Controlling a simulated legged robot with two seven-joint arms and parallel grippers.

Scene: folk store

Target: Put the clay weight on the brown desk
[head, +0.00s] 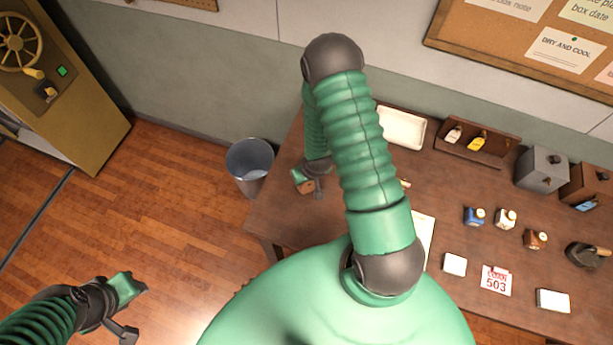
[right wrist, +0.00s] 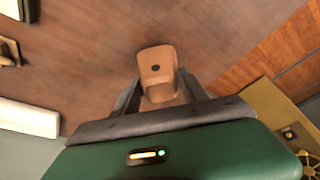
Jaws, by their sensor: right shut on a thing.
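The clay weight (right wrist: 157,68) is a small tan-orange block with a dark round hole or spot near its top end. My right gripper (right wrist: 157,88) is shut on it, a finger on each side. In the head view the right gripper (head: 313,181) is over the left end of the brown desk (head: 285,215), with a bit of the clay weight (head: 305,187) showing beside it. I cannot tell if the weight touches the desk top. My left gripper (head: 126,308) is open and empty over the floor at lower left.
A grey bin (head: 250,163) stands left of the desk. A white tray (head: 401,128), a wooden rack (head: 477,139), small bottles, a grey box (head: 541,170) and cards occupy the desk's middle and right. The desk's left end looks mostly clear. A tan cabinet (head: 75,100) is far left.

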